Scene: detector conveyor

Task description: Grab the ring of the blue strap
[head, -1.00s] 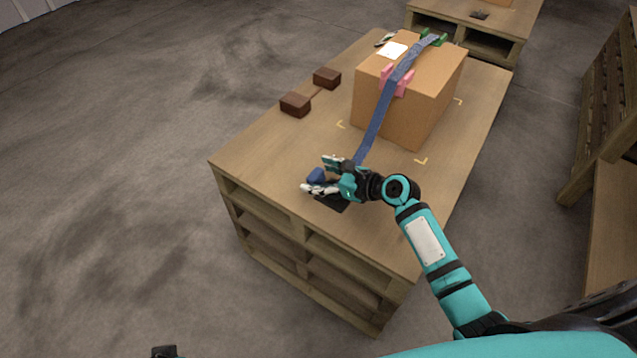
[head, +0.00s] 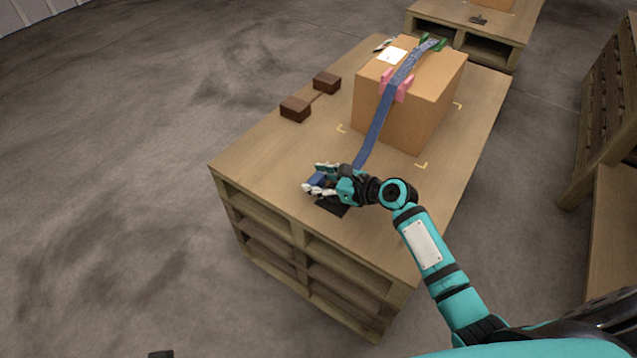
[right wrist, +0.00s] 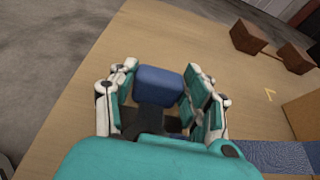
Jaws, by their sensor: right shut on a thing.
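The blue strap (head: 376,125) runs over the cardboard box (head: 427,107) and down its near side onto the pallet table, toward my right gripper. My right gripper (head: 318,180) is low over the near left part of the table, shut on a blue end piece (head: 315,183). In the right wrist view this blue piece (right wrist: 158,86) sits between the two fingers, above a black part (right wrist: 150,119). I cannot make out a ring opening. The strap (right wrist: 262,156) also shows at the lower right there. My left gripper is not in view.
The box stands on the wooden pallet table (head: 258,160). Pink (head: 404,88) and green (head: 435,44) corner guards sit under the strap. Two brown blocks (head: 295,109) lie left of the box. Another pallet stack (head: 472,35) stands behind.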

